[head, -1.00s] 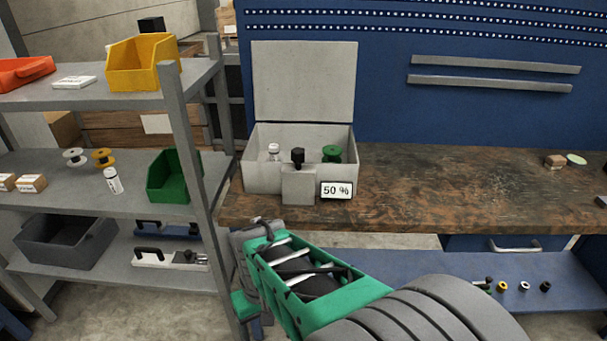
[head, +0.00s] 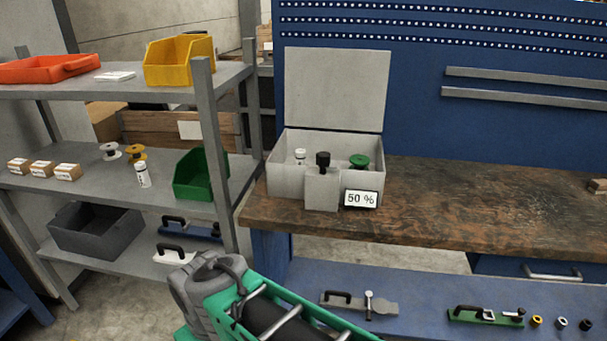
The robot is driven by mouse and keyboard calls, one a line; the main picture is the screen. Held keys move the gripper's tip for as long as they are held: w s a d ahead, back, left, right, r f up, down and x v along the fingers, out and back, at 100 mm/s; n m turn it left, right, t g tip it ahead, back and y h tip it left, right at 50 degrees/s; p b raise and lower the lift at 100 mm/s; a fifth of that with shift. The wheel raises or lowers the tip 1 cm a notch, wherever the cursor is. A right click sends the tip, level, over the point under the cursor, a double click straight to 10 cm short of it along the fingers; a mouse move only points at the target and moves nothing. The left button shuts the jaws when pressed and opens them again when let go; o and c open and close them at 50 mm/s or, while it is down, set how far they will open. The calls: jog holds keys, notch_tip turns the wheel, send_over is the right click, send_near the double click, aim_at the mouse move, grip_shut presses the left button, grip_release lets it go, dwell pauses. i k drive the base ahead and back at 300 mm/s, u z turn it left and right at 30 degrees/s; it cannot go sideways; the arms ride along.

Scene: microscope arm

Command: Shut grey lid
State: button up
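The grey lid (head: 336,90) stands upright and open at the back of a grey box (head: 284,180) on the wooden workbench. In the box I see a white-capped item (head: 300,157) and a green spool-like item (head: 359,161). A grey block with a black knob (head: 323,185) stands at the box's front, beside a "50 %" sign (head: 361,199). My gripper (head: 205,275) is at the lower left, in front of and below the bench edge, well apart from the lid. Its fingertips cannot be made out.
A grey shelf rack at the left holds a yellow bin (head: 180,61), an orange tray (head: 50,69), a green bin (head: 200,175) and a dark grey bin (head: 95,231). A lower blue shelf (head: 420,290) holds several small parts.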

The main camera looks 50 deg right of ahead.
aim_at(333, 89)
jog(key=u, duration=0.65)
jog(key=i, duration=0.8)
jog(key=z, duration=2.85)
